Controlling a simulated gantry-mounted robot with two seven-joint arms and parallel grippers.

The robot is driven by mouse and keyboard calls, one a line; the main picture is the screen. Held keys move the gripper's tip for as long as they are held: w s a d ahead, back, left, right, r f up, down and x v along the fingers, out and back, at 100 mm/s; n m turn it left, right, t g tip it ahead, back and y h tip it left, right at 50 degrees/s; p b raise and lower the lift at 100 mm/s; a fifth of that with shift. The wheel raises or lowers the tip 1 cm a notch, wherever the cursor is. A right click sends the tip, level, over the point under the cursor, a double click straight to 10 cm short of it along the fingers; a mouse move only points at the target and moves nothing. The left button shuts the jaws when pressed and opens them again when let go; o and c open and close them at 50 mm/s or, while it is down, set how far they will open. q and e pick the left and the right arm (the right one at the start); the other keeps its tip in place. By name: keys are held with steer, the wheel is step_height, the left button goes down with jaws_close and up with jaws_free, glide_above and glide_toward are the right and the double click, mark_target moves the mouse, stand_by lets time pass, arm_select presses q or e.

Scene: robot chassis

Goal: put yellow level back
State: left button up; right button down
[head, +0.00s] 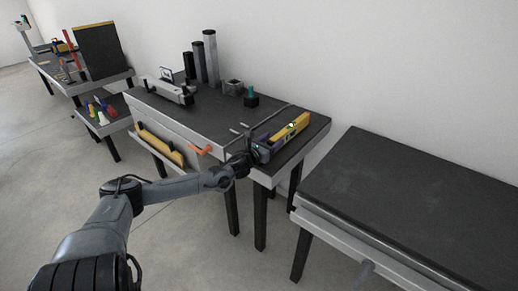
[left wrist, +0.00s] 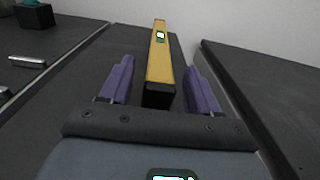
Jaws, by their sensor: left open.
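The yellow level (head: 293,129) lies on the dark top of the middle workbench, near its right end. In the left wrist view, the level (left wrist: 160,55) points away from me, with its dark near end facing me and a small bright vial window further along. My left gripper (head: 268,141) is at the level's near end. Its two purple fingers (left wrist: 158,80) are open, one on each side of the level, with a gap visible on both sides. My right gripper is not in view.
The middle workbench (head: 205,115) also holds dark and grey cylinders (head: 204,60), a small box and a black block (head: 251,99). A long yellow piece (head: 160,146) is at its front side. The right-hand bench (head: 410,195) has a clear top. More tools stand at the far left.

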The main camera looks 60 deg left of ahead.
arm_select(q)
steer(key=p+v, duration=0.3)
steer(key=v, duration=0.3)
steer(key=shift+s+d, duration=0.15)
steer(key=shift+s, duration=0.15)
steer(key=shift+p+v, duration=0.5)
steer(key=shift+v, duration=0.35)
steer(key=shift+s+r, duration=0.1)
